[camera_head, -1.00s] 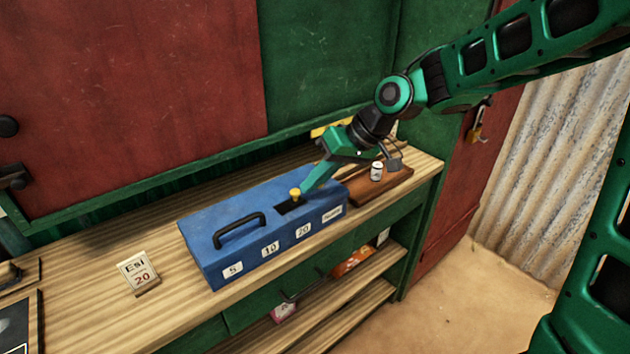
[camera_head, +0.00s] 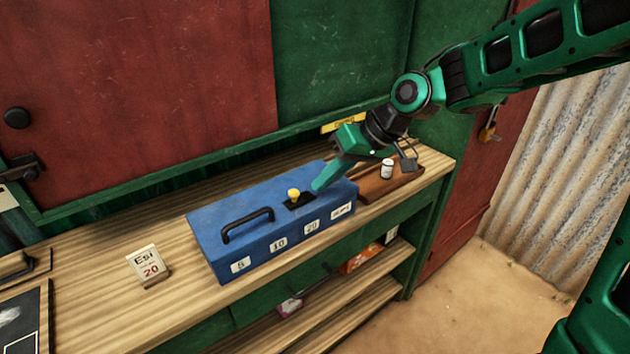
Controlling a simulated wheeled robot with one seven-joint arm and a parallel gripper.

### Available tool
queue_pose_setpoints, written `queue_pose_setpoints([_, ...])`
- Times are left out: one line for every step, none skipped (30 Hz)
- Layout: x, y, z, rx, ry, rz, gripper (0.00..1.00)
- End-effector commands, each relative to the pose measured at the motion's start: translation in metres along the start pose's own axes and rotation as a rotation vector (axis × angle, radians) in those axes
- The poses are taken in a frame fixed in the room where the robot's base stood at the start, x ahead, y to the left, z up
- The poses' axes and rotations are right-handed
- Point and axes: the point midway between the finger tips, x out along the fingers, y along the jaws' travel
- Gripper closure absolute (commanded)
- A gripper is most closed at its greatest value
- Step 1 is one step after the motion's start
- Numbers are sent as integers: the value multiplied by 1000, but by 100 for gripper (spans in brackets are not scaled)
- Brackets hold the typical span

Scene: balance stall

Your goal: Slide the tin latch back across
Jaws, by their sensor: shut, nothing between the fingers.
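The tin is a blue box (camera_head: 232,210) with a black handle on its lid, standing on the wooden counter. Its latch is a yellow knob (camera_head: 294,194) standing upright in a dark slot (camera_head: 304,201) in the lid, right of the handle. The knob is near the slot's left end, with dark slot showing to its right. My gripper (camera_head: 316,189) is shut and empty, tilted down to the left. Its tip is just right of the knob, low over the lid, with a small gap between them. Whether the tip touches the lid cannot be told.
A price card (camera_head: 149,266) stands on the counter (camera_head: 105,300) left of the tin. A shelf below holds several items. The green and red wall is close behind.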

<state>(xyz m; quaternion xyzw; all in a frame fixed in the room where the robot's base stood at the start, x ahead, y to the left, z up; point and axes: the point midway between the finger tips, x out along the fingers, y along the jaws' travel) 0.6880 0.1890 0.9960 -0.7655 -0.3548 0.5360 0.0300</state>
Motion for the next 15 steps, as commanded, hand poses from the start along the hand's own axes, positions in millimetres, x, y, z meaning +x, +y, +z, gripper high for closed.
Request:
queue_pose_setpoints([-5, 8, 0, 1, 2, 1, 100])
queue_pose_setpoints([-14, 6, -1, -2, 5, 2, 100])
queue_pose_setpoints([-23, 6, -1, -2, 6, 3, 100])
queue_pose_setpoints([-29, 5, -1, -2, 5, 2, 100])
queue_pose_setpoints([-36, 5, -1, -2, 5, 3, 100])
queue_pose_setpoints([-44, 5, -1, -2, 5, 2, 100])
queue_pose_setpoints([-50, 5, -1, -2, 5, 3, 100])
queue_pose_setpoints([-56, 5, -1, -2, 5, 3, 100])
queue_pose_setpoints([-63, 5, -1, -3, 5, 2, 100])
queue_pose_setpoints([-68, 5, -1, -3, 5, 2, 100])
queue_pose_setpoints([-73, 5, -1, -2, 3, 2, 100])
queue_pose_setpoints([-79, 4, -1, -3, 3, 2, 100])
queue_pose_setpoints([-83, 4, -1, -3, 3, 2, 100])
queue_pose_setpoints([-87, 4, -1, -3, 2, 2, 100])
queue_pose_setpoints([-91, 4, -1, -4, 3, 1, 100])
